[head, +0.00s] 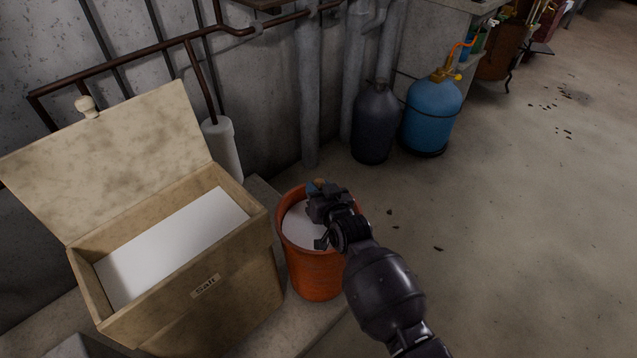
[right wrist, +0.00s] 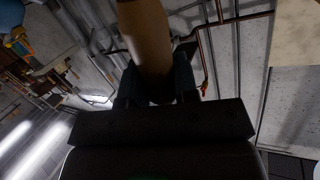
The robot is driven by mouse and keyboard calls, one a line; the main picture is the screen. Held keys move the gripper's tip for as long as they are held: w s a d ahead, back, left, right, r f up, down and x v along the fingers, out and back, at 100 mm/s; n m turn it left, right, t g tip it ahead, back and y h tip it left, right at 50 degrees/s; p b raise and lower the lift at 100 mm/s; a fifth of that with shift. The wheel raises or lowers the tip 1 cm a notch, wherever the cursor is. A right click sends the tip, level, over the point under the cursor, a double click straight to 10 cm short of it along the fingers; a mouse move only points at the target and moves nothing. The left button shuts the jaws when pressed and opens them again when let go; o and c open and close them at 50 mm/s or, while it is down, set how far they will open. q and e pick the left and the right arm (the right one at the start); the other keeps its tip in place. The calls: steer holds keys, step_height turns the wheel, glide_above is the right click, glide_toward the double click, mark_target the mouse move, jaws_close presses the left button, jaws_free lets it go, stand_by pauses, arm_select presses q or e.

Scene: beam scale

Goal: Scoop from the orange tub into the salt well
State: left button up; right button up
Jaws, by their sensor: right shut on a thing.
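The orange tub (head: 315,272) stands on a low ledge and holds white material. The salt well is a tan wooden box (head: 232,303) labelled "Salt", left of the tub, with its lid (head: 110,160) raised and a white fill (head: 175,245) inside. My right gripper (head: 320,205) is over the tub's opening. It is shut on a tan, rounded handle (right wrist: 147,45), seen between the fingers in the right wrist view; a small tan end of it shows in the head view (head: 318,183). The rest of the held tool is hidden, so I cannot tell whether it carries anything. My left gripper is not in view.
A white cylinder (head: 222,148) stands behind the box. A dark gas bottle (head: 375,125) and a blue one (head: 431,115) stand by the wall pipes. The floor at the right is mostly clear, with small dark scraps.

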step_height(320, 180, down, 2)
steer(key=shift+f+b, duration=0.1)
steer(key=shift+b, duration=0.25)
steer(key=shift+f+b, duration=0.85)
steer(key=shift+f, duration=0.45)
steer(key=shift+f+b, duration=0.45)
steer(key=shift+f, duration=0.45)
steer(key=shift+f+b, duration=0.6)
steer(key=shift+f, duration=0.65)
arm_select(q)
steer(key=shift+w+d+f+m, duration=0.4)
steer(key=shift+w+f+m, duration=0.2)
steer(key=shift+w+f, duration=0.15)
arm_select(e)
steer(key=shift+f, duration=0.4)
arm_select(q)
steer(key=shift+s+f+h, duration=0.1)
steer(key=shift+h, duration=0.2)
arm_select(e)
steer(key=shift+s+f, duration=0.1)
steer(key=shift+f, duration=0.05)
